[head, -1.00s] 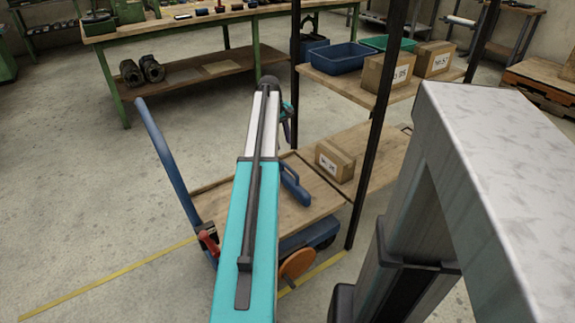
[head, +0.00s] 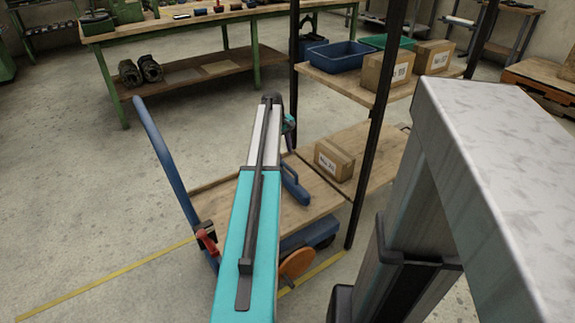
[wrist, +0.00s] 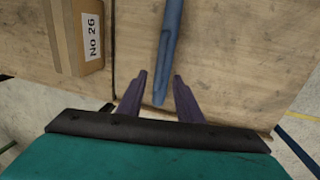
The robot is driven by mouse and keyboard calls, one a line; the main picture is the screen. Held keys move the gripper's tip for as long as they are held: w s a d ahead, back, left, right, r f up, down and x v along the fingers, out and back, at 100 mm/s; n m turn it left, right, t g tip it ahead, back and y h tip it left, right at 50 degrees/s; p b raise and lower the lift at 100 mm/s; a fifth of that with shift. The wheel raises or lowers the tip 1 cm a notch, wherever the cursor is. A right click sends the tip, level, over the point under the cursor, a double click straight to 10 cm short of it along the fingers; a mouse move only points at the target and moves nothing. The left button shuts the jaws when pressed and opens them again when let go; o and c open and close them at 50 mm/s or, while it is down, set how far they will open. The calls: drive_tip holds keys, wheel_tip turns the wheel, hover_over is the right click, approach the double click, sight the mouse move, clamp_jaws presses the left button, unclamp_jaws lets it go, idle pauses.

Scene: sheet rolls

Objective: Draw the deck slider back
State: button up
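The deck slider looks to be the blue bar (head: 294,184) on the wooden deck (head: 219,200) of a trolley. In the wrist view the blue bar (wrist: 170,45) runs from the top edge down between the two dark fingers of my gripper (wrist: 160,76). The fingers are apart, with a gap on each side of the bar. I cannot tell how high they are above the deck.
A box marked No 26 (wrist: 82,35) lies left of the bar in the wrist view; it also shows in the head view (head: 334,160). A dark shelf post (head: 371,150) stands right of the trolley. A red lever (head: 207,241) and an orange disc (head: 296,263) are at its near side.

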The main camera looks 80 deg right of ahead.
sight(288, 166)
drive_tip(key=f, duration=0.4)
drive_tip(key=s+d+f+b, duration=0.1)
drive_tip(key=f, duration=0.2)
clamp_jaws()
